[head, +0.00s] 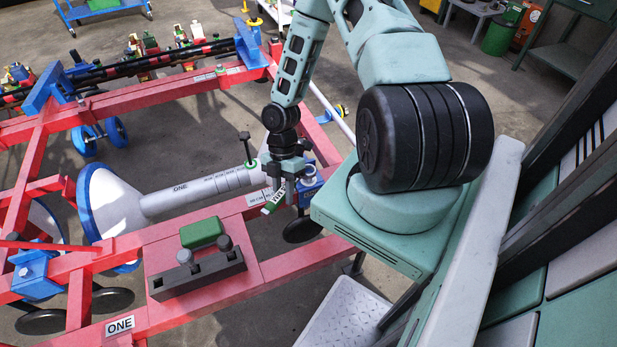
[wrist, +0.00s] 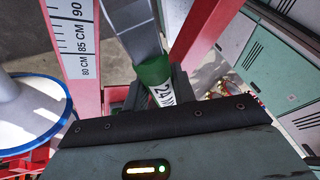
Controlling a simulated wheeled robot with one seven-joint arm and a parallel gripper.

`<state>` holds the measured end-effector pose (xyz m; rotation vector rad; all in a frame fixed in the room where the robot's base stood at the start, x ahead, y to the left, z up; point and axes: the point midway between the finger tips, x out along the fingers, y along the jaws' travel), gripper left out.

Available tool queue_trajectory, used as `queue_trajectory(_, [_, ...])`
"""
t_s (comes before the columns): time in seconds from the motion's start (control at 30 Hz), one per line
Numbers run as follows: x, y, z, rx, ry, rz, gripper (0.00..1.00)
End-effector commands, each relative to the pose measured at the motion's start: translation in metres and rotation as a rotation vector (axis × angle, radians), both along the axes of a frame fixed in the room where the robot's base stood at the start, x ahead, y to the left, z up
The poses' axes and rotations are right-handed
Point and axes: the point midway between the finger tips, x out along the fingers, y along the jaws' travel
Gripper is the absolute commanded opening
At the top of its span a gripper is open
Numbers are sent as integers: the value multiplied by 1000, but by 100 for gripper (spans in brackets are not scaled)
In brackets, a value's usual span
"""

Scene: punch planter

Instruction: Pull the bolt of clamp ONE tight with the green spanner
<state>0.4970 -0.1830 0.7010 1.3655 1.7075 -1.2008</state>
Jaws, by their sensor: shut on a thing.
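My gripper (head: 284,184) points down over the red frame's right part and is shut on the green spanner (head: 274,202). The spanner shows a green part with a white lettered band; in the wrist view its green part (wrist: 153,72) sits between the dark fingers. A blue clamp (head: 311,184) is just right of my gripper. A grey tube (head: 205,187) marked ONE runs left from the gripper. A dark upright bolt-like pin (head: 246,148) with a green ring at its foot stands behind the tube. I cannot tell whether the spanner touches any bolt.
The red frame (head: 290,264) carries a dark block (head: 196,274), a green box (head: 202,232) and a ONE plate (head: 120,325). A white cone with a blue rim (head: 112,205) is at the left. Another blue clamp (head: 36,275) sits lower left.

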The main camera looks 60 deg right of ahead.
Motion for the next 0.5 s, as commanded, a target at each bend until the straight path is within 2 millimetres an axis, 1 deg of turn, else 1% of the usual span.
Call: queue_trajectory(0.5, [0,0,-13,-1,0,0,0])
